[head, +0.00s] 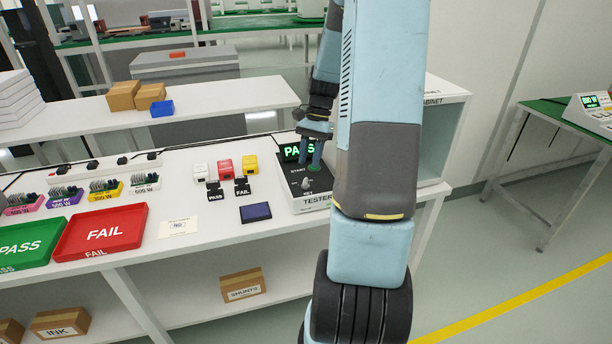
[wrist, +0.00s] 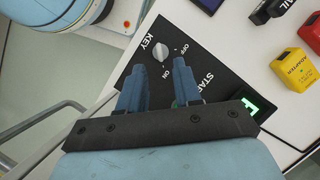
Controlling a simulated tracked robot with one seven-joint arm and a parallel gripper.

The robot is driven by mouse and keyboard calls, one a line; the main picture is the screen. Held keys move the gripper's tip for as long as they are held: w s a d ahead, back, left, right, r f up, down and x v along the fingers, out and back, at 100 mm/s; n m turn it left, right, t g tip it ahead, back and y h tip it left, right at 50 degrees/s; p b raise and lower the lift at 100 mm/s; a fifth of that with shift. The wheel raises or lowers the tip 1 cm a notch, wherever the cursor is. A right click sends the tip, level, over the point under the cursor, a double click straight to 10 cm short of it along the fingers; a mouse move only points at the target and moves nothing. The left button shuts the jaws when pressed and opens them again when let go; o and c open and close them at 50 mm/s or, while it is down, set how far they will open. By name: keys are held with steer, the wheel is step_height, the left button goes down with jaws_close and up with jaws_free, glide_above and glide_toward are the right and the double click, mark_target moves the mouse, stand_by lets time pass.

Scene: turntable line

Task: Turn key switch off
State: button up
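The tester (head: 312,202) is a white box with a black top panel on the right part of the bench. Its grey key switch (head: 306,183) is near the front of that panel. In the wrist view, the key switch (wrist: 160,53) sits between ON and OFF labels; I cannot tell which one it points to.
Left of the tester are a dark blue pad (head: 256,211), PASS and FAIL stamps, and white, red and yellow adapters (head: 225,168). A red FAIL tray (head: 103,233) and green PASS tray (head: 28,243) lie further left. A cabinet (head: 445,130) stands at right.

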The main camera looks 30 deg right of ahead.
mark_target(306, 177)
steer(key=shift+x, duration=2.8)
steer(key=shift+c, duration=0.4)
jaws_close()
